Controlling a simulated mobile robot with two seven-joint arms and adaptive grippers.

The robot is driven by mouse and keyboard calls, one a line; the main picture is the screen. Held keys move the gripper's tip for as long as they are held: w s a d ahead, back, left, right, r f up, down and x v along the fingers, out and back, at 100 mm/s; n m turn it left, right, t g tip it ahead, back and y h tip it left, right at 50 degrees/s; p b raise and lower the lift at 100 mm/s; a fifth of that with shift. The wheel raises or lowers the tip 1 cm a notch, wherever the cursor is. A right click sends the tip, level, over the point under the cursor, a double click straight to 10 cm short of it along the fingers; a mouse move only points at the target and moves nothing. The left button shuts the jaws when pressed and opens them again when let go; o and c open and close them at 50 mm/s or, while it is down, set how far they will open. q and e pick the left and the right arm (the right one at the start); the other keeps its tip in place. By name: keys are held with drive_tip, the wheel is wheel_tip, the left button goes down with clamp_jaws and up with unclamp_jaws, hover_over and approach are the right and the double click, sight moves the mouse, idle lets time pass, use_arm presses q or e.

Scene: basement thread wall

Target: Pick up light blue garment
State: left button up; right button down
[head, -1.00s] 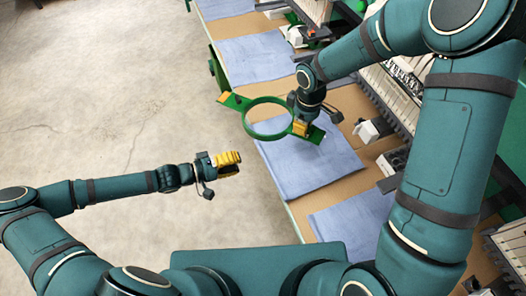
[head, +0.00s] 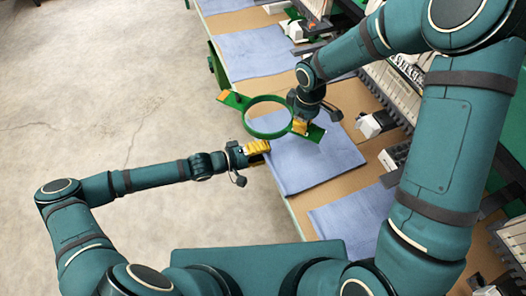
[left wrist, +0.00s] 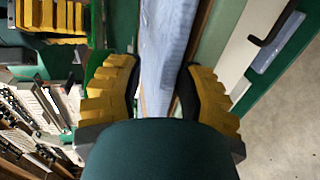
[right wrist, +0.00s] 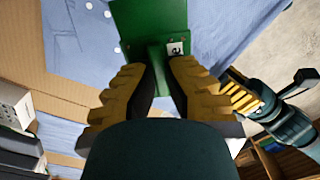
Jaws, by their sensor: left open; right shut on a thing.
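A light blue garment (head: 315,165) lies flat on the tan work table, and its left part lies under the green hoop. My left gripper (head: 262,150) is at the table's edge, open, beside the garment's left side. In the left wrist view, a strip of light blue garment (left wrist: 165,45) shows between and beyond the open fingers (left wrist: 160,92); contact cannot be told. My right gripper (head: 302,127) is shut on the green hoop frame (head: 268,136) over the garment. The right wrist view shows the frame's green bracket (right wrist: 150,25) between the fingers (right wrist: 160,75).
Other light blue garments lie nearer (head: 350,225) and farther (head: 255,53) along the table. Machines with white parts (head: 372,124) line the table's right side. The concrete floor (head: 110,110) at left is clear.

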use_arm(q)
clamp_jaws()
idle(0.4)
